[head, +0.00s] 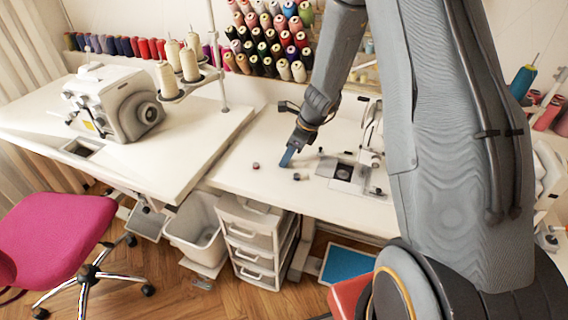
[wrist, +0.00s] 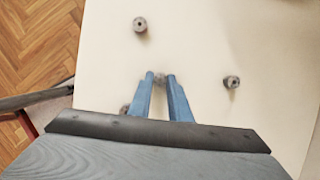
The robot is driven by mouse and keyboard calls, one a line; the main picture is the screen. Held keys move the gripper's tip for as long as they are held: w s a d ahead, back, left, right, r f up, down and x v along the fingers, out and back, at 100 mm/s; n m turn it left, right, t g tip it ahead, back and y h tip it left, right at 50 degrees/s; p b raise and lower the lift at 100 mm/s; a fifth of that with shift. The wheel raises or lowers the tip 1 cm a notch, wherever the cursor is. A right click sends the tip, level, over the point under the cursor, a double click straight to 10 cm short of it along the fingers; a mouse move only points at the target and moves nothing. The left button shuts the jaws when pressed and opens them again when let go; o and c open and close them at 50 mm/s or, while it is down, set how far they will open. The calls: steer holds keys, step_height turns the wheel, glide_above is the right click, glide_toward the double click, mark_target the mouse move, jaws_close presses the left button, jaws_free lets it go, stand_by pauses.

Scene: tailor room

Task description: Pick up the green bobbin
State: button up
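Several small bobbins lie on the white sewing table (head: 232,172). In the wrist view one greyish bobbin (wrist: 159,79) shows between the tips of my gripper (wrist: 160,76). Others are a bobbin (wrist: 140,25) at the top, a bobbin (wrist: 231,82) to the right and one (wrist: 125,109) partly hidden left of the fingers. None looks clearly green, so I cannot tell which is the green one. My gripper's blue fingers (head: 287,158) are apart and point down over the table. In the head view a reddish bobbin (head: 256,165) and a dark bobbin (head: 297,177) lie near them.
A sewing machine (head: 371,140) stands right of my gripper. An overlocker (head: 112,103) and cone stand (head: 190,82) are on the left table. A thread rack (head: 268,40) is behind. Drawers (head: 254,240), a bin (head: 196,228) and a pink chair (head: 52,235) are in front.

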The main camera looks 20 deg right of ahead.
jaws_close()
steer(key=shift+r, duration=0.1)
